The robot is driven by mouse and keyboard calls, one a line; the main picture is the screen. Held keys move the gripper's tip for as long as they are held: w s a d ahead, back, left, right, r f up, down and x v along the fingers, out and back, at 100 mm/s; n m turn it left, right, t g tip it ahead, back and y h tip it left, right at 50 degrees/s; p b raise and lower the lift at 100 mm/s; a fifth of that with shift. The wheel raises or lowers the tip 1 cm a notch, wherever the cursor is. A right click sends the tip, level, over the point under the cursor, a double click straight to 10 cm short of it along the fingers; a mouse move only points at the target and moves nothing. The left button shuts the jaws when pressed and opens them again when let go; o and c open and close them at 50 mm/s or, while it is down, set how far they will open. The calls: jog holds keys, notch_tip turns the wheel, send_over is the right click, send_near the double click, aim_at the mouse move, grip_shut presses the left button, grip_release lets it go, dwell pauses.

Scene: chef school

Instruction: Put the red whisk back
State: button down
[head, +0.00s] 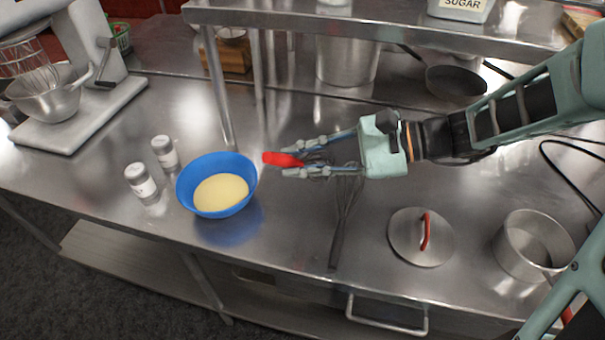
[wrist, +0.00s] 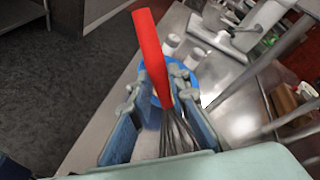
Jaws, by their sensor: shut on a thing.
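The red whisk has a red handle (head: 283,159) and thin metal wires. My gripper (head: 296,158) is shut on it, above the metal counter just right of the blue bowl. In the wrist view the red handle (wrist: 150,50) points up and away, and the wires (wrist: 172,135) run back between the two blue-padded fingers (wrist: 160,112). In the head view the wires are partly hidden by the fingers. A second whisk with a dark handle (head: 338,238) lies on the counter below my gripper.
A blue bowl (head: 250,178) holds pale yellow batter. Two white-labelled jars (head: 140,181) stand left of it. A lid with a red handle (head: 410,250) and an empty pan (head: 505,258) are at right. A raised shelf (head: 390,31) crosses the back. A stand mixer (head: 75,115) is at left.

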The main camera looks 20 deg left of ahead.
jog(key=w+a+f+b, duration=0.2)
jog(key=w+f+b, duration=0.1)
jog(key=f+b, duration=0.3)
jog(key=shift+w+a+f, duration=0.25)
jog(key=shift+w+f, duration=0.15)
jog(key=shift+f, duration=0.95)
jog(key=shift+f, duration=0.25)
jog(key=c, duration=1.8)
grip_release()
jog(key=shift+r, duration=0.1)
jog(key=v, duration=1.2)
jog(key=shift+s+r, duration=0.1)
jog(key=shift+r, duration=0.05)
